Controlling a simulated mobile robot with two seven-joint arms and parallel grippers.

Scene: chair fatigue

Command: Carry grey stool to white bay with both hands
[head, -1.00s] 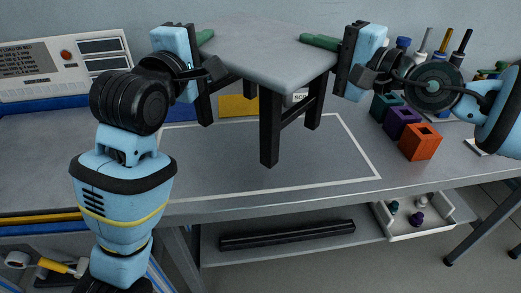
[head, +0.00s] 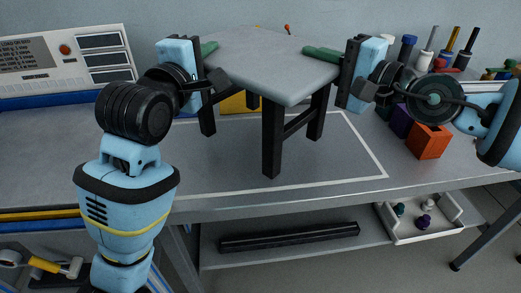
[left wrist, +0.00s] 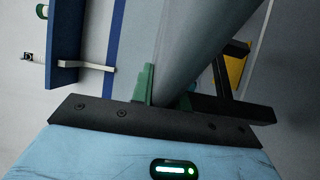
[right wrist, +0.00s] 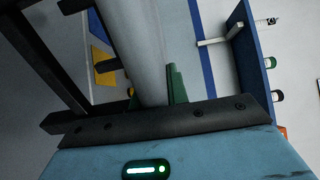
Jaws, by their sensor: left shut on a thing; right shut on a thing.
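The grey stool (head: 278,62) has a grey seat and dark legs and is upright at mid-bench. My left gripper (head: 208,50) is shut on the left edge of its seat. My right gripper (head: 323,53) is shut on the right edge. Green fingers show against the seat in the left wrist view (left wrist: 147,84) and the right wrist view (right wrist: 176,84). The white bay (head: 368,146) is a white outline on the grey bench top. The stool's visible legs appear within this outline. I cannot tell whether the feet touch the bench. The far leg is mostly hidden.
A white console (head: 70,60) stands at the left. An orange block (head: 428,142) and a purple block (head: 401,121) stand right of the bay, with upright tools behind. A yellow panel (head: 236,102) is behind the stool. A white tray (head: 432,235) sits on the lower shelf.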

